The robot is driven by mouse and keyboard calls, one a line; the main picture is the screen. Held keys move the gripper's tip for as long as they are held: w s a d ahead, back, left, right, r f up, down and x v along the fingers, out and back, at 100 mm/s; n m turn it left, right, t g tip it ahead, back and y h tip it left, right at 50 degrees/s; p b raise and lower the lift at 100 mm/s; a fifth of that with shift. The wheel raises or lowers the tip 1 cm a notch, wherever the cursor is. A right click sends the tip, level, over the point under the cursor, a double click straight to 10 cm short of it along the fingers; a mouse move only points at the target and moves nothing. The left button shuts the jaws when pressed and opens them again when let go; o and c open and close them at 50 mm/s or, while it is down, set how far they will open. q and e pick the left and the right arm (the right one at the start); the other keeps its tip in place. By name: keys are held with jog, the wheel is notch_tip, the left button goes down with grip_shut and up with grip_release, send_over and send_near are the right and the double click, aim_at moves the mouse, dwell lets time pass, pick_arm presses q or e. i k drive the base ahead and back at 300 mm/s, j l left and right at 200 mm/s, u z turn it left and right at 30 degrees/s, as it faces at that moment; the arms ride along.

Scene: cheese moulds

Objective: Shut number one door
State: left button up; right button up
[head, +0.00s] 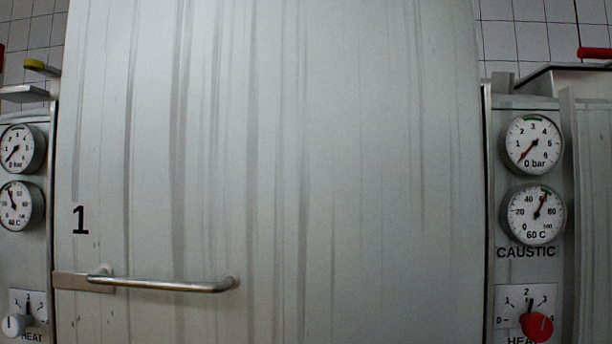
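The number one door (340,150) is a large pale grey panel with darker vertical streaks, filling the middle of the head view. A black "1" (80,220) is marked near its left edge. A metal bar handle (165,283) runs level across its lower left, with a flat plate at the left end. The door's bottom is out of view, and I cannot tell whether it is fully closed. Neither of my grippers is in view.
Left of the door is a panel with two gauges (17,147) and a white knob (13,325). Right of it is a panel marked CAUSTIC, with a 0 bar gauge (533,143), a 60 C gauge (533,214) and a red knob (537,326). White tiles (515,40) cover the wall behind.

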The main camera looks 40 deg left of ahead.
aim_at(227, 171)
jog(key=u, duration=1.85)
